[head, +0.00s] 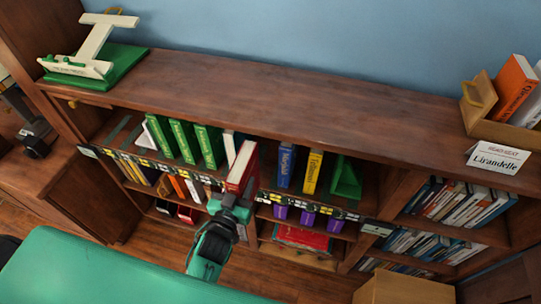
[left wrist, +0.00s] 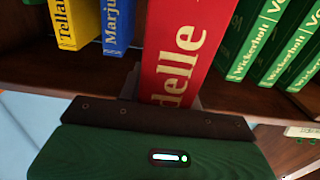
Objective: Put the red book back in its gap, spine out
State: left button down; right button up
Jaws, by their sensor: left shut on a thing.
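The red book (head: 240,168) is upright at the front of the middle shelf, its pale page edges showing on top. In the left wrist view the red book (left wrist: 184,50) shows a red face with gold letters ending in "delle" toward the gripper. My left gripper (head: 234,200) is shut on its near, lower part; it also shows in the left wrist view (left wrist: 162,102). The book stands between the green books (head: 195,142) and the blue book (head: 286,165). How deep it sits in the gap is hard to tell. My right gripper is not in view.
A yellow book (head: 312,172) and a green bookend (head: 346,178) stand right of the blue book. Labels line the shelf edge (head: 310,208). The bookcase top (head: 270,105) is mostly clear in the middle.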

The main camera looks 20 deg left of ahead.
pick_arm(q)
jog(key=w+f+b, duration=0.3)
jog(key=w+b, duration=0.4)
jog(key=w, duration=1.1)
jog(key=shift+d+f, duration=0.15)
jog(key=shift+d, duration=0.15)
jog(key=shift+f, duration=0.15)
jog(key=c, duration=1)
grip_release()
jog(key=shift+o, duration=0.2)
